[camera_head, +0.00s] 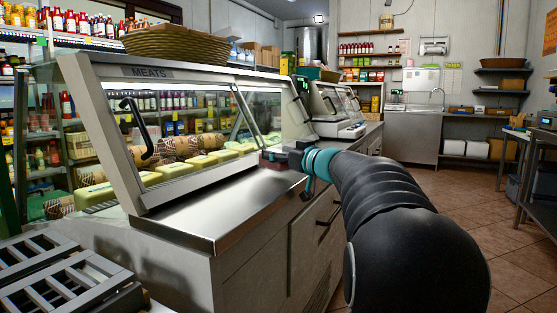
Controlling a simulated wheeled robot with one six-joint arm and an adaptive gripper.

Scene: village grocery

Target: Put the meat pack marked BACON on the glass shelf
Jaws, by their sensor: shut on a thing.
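My gripper (279,157) is at the end of my arm, by the right front part of the display case marked MEATS (150,72). I cannot tell whether the pack touches the ledge. Inside the case, yellow blocks and netted rolls lie in a row. A separate glass shelf is not clear to make out.
The steel ledge (205,215) is bare. A wicker basket (176,43) stands on top of the case. A dark handle (140,128) sticks out on the case's left. Grey slatted crates (65,275) are at the lower left. The tiled floor (455,195) at right is open.

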